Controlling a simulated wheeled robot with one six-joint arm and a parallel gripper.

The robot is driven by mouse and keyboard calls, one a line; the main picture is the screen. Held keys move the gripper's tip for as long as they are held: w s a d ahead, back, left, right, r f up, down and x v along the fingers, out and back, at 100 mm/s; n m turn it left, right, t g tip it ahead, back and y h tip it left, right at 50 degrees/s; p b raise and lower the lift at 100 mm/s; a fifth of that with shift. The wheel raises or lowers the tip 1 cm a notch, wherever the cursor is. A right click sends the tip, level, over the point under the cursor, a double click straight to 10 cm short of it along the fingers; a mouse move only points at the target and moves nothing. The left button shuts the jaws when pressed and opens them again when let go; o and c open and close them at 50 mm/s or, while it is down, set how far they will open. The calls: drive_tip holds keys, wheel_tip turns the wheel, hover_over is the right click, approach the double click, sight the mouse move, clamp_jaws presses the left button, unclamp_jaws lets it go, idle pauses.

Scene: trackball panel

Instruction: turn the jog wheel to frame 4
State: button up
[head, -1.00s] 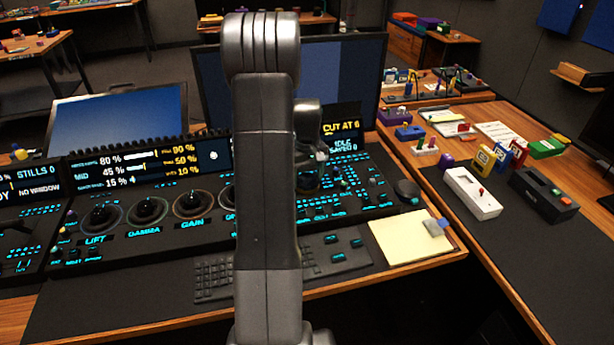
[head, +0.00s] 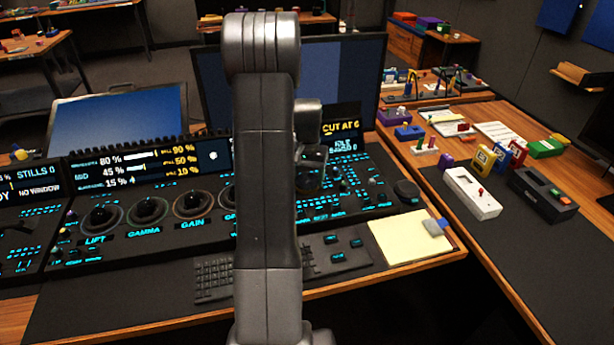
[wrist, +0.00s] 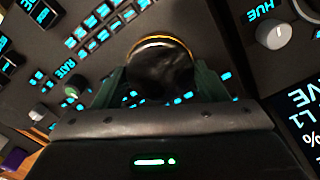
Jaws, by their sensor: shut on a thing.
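The jog wheel (wrist: 160,68) appears in the wrist view as a dark, glossy round knob with a lit orange rim. No label on it can be read. My gripper (wrist: 160,85) is shut on it, with one green-grey finger on each side. In the head view my gripper (head: 311,168) is over the right part of the panel, and my arm hides much of this area.
Several trackballs, such as the one marked gain (head: 193,203), sit left of my arm. In the wrist view a hue knob (wrist: 273,34) and a small green-topped knob (wrist: 74,90) stand near. A yellow pad (head: 408,237) lies on the right.

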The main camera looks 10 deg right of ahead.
sight(308, 179)
drive_tip(key=m, duration=0.4)
drive_tip(key=shift+m, duration=0.4)
drive_tip(key=m, duration=0.4)
drive_tip(key=shift+m, duration=0.4)
drive_tip(key=o, duration=1)
wheel_tip(308, 179, up, 14)
drive_tip(key=shift+f, duration=0.1)
